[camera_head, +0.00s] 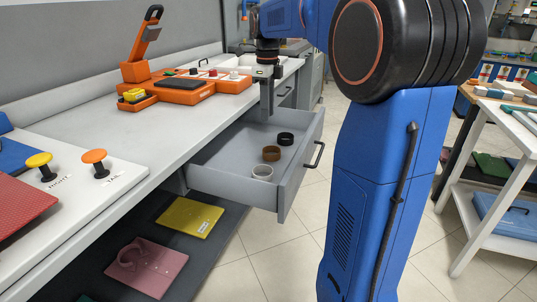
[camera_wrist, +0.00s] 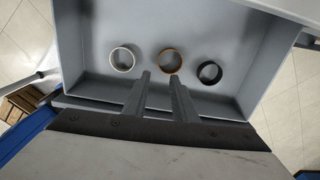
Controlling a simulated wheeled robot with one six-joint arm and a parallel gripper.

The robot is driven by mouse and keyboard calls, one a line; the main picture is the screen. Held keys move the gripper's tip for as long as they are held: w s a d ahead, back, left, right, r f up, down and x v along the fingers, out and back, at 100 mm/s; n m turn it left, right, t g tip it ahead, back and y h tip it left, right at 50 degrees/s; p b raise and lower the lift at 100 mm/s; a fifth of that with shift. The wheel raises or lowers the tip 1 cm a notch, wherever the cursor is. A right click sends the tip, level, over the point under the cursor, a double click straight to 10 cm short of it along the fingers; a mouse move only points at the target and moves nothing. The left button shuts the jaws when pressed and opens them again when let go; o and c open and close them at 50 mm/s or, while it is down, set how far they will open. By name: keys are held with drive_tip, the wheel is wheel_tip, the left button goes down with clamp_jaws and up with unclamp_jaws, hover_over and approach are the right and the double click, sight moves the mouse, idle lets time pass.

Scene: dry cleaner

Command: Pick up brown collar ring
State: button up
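The brown collar ring (camera_head: 271,156) lies in an open grey drawer (camera_head: 232,190), between a white ring (camera_head: 262,174) and a black ring (camera_head: 286,140). In the wrist view the brown ring (camera_wrist: 181,63) is beyond the fingertips, closest to the right finger, with the white ring (camera_wrist: 113,66) on the left and the black ring (camera_wrist: 218,78) on the right. My gripper (camera_wrist: 159,76) points down over the drawer. Its two fingers are apart with nothing between them. In the head view my gripper (camera_head: 266,118) is by the counter-side part of the drawer, apart from the rings.
The drawer's walls surround the rings, and its front has a dark handle (camera_head: 315,155). The white counter (camera_head: 130,140) runs along the left, with an orange device (camera_head: 180,88) on it. A shelf below holds a yellow item (camera_head: 190,217) and a pink item (camera_head: 146,268).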

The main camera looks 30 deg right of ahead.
approach(269, 150)
drive_tip(key=s+a+f, duration=0.1)
drive_tip(key=s+a, duration=0.2)
drive_tip(key=s, duration=0.2)
drive_tip(key=shift+a+f, duration=0.1)
drive_tip(key=shift+f, duration=2.55)
clamp_jaws()
